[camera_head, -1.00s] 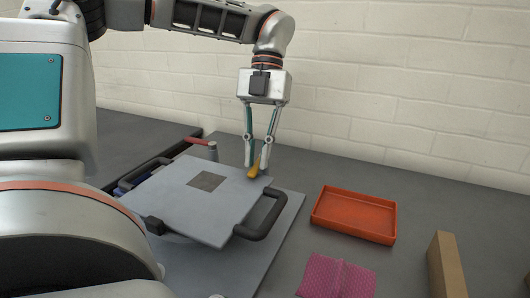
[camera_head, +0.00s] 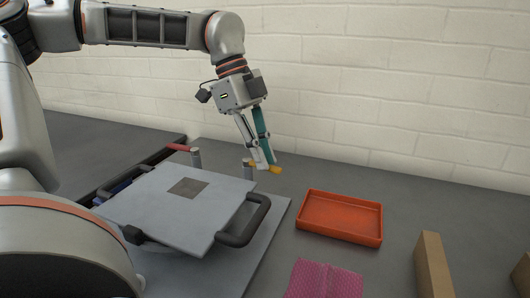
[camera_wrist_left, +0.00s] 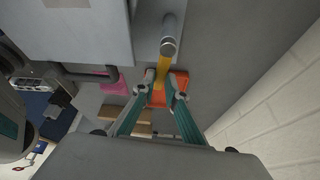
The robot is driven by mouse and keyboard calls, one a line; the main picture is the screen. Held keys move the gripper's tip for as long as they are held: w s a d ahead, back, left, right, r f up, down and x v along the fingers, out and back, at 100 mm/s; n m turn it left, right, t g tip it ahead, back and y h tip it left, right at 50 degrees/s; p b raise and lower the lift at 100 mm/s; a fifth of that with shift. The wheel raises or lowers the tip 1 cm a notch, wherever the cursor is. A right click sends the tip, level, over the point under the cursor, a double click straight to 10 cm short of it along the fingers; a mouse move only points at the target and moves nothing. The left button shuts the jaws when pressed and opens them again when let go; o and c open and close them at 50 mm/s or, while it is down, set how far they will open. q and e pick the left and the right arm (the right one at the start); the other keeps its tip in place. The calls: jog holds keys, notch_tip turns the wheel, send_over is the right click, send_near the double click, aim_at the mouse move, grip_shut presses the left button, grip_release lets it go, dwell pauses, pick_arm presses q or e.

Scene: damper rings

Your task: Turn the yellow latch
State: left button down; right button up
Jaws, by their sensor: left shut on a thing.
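The yellow latch (camera_head: 276,169) is a short bar on a grey post at the far right corner of the grey plate (camera_head: 160,212). In the left wrist view the yellow latch (camera_wrist_left: 163,68) runs from the round post top down between my fingers. My left gripper (camera_head: 263,166) points down and is shut on the latch, with its fingertips hiding the middle of the bar. The left gripper also shows in the wrist view (camera_wrist_left: 165,87), one finger on each side of the bar. My right gripper is not in view.
A black handle (camera_head: 243,226) sticks out from the plate's right side.

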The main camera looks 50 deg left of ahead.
pick_arm(q)
jog(key=shift+w+a+n+y, duration=0.1)
jog(key=shift+w+n+y, duration=0.2)
jog(key=shift+n, duration=0.4)
jog(key=c, duration=2)
grip_release()
jog(key=shift+t, duration=0.3)
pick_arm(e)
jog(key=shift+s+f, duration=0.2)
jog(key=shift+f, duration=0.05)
pick_arm(q)
jog(key=shift+v, duration=0.75)
jog(key=shift+a+r, duration=0.1)
jog(key=shift+r, duration=0.15)
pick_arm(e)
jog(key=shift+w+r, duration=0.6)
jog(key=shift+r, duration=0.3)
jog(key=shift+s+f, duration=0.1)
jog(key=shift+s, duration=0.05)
